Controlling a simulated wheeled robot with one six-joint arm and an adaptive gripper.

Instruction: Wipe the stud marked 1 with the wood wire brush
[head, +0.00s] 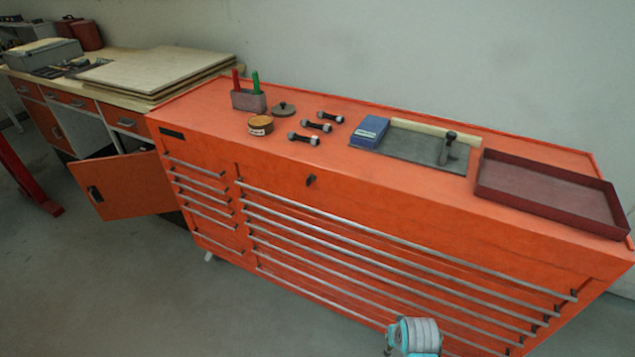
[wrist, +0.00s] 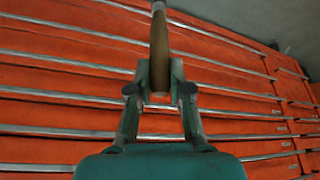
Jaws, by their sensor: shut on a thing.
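My gripper (wrist: 160,92) is shut on a brown wooden handle in the wrist view, which I take to be the wood wire brush (wrist: 160,45). The handle points away from the gripper and has a pale tip at the top edge; no bristles can be made out. Three dark studs with pale ends lie on the orange cabinet top in the head view: a near one (head: 304,138), a middle one (head: 316,126) and a far one (head: 330,117). Their numbers are too small to read.
On the orange cabinet (head: 230,115) stand a holder (head: 249,102) with red and green handles, a round tin (head: 260,125), a dark lid (head: 283,109), a blue box (head: 369,132), a grey plate (head: 410,146) and a dark red tray (head: 550,192). A cabinet door (head: 125,185) hangs open at left.

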